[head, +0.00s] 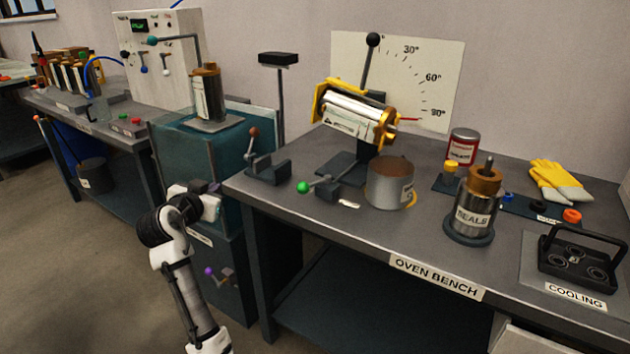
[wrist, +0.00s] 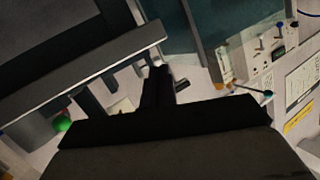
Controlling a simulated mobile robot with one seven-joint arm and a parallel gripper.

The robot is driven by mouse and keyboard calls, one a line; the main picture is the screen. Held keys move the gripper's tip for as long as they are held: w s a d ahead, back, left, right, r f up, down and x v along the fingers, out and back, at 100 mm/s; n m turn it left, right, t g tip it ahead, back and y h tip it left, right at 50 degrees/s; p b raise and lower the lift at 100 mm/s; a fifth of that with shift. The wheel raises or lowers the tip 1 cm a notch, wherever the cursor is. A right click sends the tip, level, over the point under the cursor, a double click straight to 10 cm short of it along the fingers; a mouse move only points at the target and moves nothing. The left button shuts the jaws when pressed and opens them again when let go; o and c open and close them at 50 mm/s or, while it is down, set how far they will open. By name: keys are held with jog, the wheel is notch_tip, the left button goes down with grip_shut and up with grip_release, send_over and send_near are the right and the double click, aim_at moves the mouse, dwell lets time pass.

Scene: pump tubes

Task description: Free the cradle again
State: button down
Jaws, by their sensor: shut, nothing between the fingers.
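The cradle (head: 317,98) with yellow end brackets stands on a dark post on the oven bench. A white-and-silver tube (head: 350,115) lies in it, tilted slightly down to the right. A lever with a black ball (head: 373,40) rises behind it, in front of a board (head: 440,75) marked 30°, 60° and 90°. A green-knobbed lever (head: 303,187) sits low at the cradle's foot. My gripper (head: 212,190) is shut and empty, left of the bench by the teal cabinet, well apart from the cradle. Its dark fingers show in the wrist view (wrist: 158,88).
A grey pot (head: 390,188) stands right before the cradle's foot. A red-knobbed clamp (head: 267,165) is at the bench's left end. A SEALS canister (head: 473,215), a red can (head: 461,147), yellow gloves (head: 560,182) and a black cooling rack (head: 580,258) are to the right.

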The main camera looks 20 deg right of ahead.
aim_at(308, 189)
jog(key=s+d+r+m+y+p, duration=0.1)
jog(key=s+d+y+p, duration=0.3)
jog(key=s+d, duration=0.4)
jog(key=s+d+r+m+y+p, duration=0.2)
jog(key=s+d+y+p, duration=0.3)
jog(key=d, duration=0.6)
jog(key=s+d+r+m+y+p, duration=0.1)
jog(key=s+d+y+p, duration=0.4)
jog(key=s+d, duration=0.4)
jog(key=shift+s+d+r+m+t+p, duration=0.1)
jog(key=shift+s+r+m+t+p, duration=0.1)
jog(key=shift+s+p, duration=0.25)
jog(key=shift+s+d+r+m+t+p, duration=0.1)
jog(key=shift+s+r+m+p, duration=0.1)
jog(key=shift+s+p, duration=0.2)
jog(key=p+x, duration=0.3)
jog(key=x, duration=1.1)
jog(key=shift+s+f, duration=0.1)
jog(key=shift+f, duration=0.1)
